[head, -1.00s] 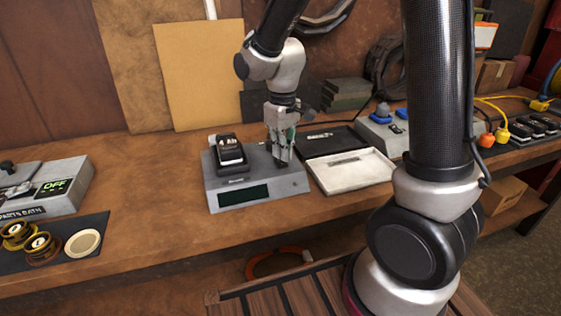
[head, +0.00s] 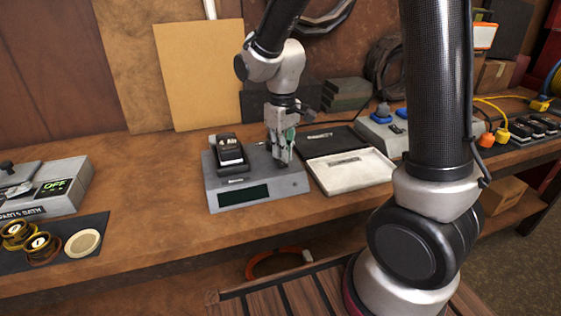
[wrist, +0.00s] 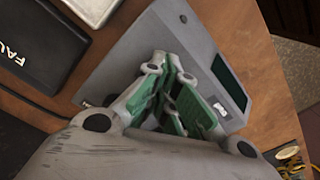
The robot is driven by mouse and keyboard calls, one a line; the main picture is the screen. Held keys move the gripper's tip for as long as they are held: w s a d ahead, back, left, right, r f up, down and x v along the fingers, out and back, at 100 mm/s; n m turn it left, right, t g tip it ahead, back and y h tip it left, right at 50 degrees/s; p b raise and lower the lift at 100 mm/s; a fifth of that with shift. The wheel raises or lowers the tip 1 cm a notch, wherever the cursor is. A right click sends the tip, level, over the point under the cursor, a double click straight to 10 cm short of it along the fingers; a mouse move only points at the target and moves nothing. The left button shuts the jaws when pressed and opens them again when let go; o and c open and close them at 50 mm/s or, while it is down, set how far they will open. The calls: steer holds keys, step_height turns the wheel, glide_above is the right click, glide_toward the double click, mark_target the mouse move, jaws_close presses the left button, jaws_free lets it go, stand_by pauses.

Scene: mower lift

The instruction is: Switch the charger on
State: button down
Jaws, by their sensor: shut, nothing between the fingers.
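The charger (head: 255,194) is a grey box with a sloped front and a dark display (head: 243,195) that shows no lit text. A black battery (head: 229,150) sits in the dock on its left half. My gripper (head: 282,162) is shut and empty, pointing down over the right half of the charger top. In the wrist view the closed fingers (wrist: 178,92) cover part of the charger (wrist: 140,45). The fingertips hide what lies under them, so the switch and any contact with it cannot be made out.
An open case with a pale tray (head: 350,170) stands right of the charger. A grey box with blue knobs (head: 383,128) is behind it. Bench is clear in front.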

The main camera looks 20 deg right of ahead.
mark_target(282, 164)
steer(key=shift+f, duration=1.05)
stand_by(0.4)
steer(key=shift+r, duration=3.55)
